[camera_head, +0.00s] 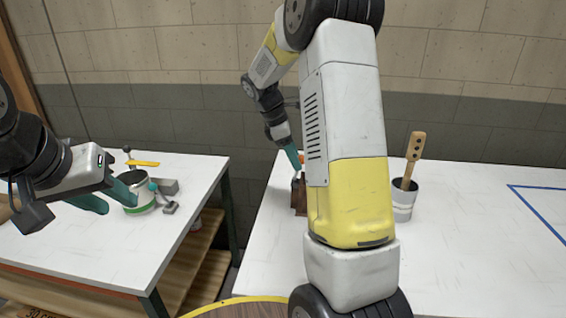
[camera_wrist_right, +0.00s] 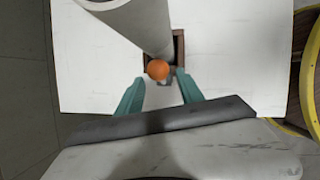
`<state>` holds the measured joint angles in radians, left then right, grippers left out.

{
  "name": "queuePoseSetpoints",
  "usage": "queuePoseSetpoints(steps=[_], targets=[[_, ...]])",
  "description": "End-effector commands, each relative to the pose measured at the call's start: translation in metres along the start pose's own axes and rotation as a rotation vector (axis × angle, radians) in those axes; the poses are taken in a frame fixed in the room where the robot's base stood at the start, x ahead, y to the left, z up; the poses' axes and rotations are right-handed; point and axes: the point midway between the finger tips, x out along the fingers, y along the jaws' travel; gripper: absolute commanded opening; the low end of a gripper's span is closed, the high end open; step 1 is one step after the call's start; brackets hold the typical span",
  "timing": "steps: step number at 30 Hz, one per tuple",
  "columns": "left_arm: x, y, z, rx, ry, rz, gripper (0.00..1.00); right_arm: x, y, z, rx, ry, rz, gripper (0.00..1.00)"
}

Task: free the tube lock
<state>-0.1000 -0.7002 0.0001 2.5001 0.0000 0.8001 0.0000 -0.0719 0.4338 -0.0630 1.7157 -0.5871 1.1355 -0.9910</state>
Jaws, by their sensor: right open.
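A brown wooden rack (camera_head: 299,197) stands on the right table, partly hidden behind my right arm. In the right wrist view its brown frame (camera_wrist_right: 179,48) shows behind a large pale grey tube (camera_wrist_right: 130,18). An orange ball-shaped knob (camera_wrist_right: 157,69) sits at the tube's lower end; I cannot tell whether it belongs to the tube lock. My right gripper (camera_wrist_right: 160,92) is open, with its teal fingers either side below the knob and apart from it. It also shows above the rack in the head view (camera_head: 293,160). My left gripper (camera_head: 112,200) is open beside a can on the left table.
The white can with a green band (camera_head: 140,205) stands near a grey block (camera_head: 166,186) and small levers on the left table (camera_head: 75,255). A grey cup (camera_head: 402,203) with a wooden paddle (camera_head: 413,155) stands right of my right arm.

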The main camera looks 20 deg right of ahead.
Motion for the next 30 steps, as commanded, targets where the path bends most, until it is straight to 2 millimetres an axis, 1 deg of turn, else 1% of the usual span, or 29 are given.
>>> queuePoseSetpoints(steps=[1,3,7,11,18,20,24,25,30], targets=[[0.000,0.000,0.000,0.000,0.000,0.000,0.36,0.010,-0.001,0.000,-0.001,-0.001,-0.003,0.44],[0.000,0.000,0.000,0.000,0.000,0.000,0.36,0.020,-0.001,0.000,0.000,-0.001,-0.002,0.44],[0.000,0.000,0.000,0.000,0.000,0.000,0.36,0.034,0.000,0.000,0.002,0.000,-0.001,0.44],[0.000,0.000,0.000,0.000,0.000,0.000,0.36,0.040,0.000,0.000,0.002,0.001,0.000,0.44],[0.000,0.000,0.000,0.000,0.000,0.000,0.36,0.040,0.000,0.000,0.002,0.001,0.000,0.44],[0.000,0.000,0.000,0.000,0.000,0.000,0.36,0.040,0.000,0.000,0.002,0.001,0.000,0.33],[0.000,0.000,0.000,0.000,0.000,0.000,0.36,0.040,0.000,0.000,0.002,0.001,0.000,0.05],[0.000,0.000,0.000,0.000,0.000,0.000,0.36,0.040,0.000,0.000,0.002,0.001,0.001,0.00],[0.000,0.000,0.000,0.000,0.000,0.000,0.36,0.040,0.000,0.000,0.002,0.002,0.001,0.00]])
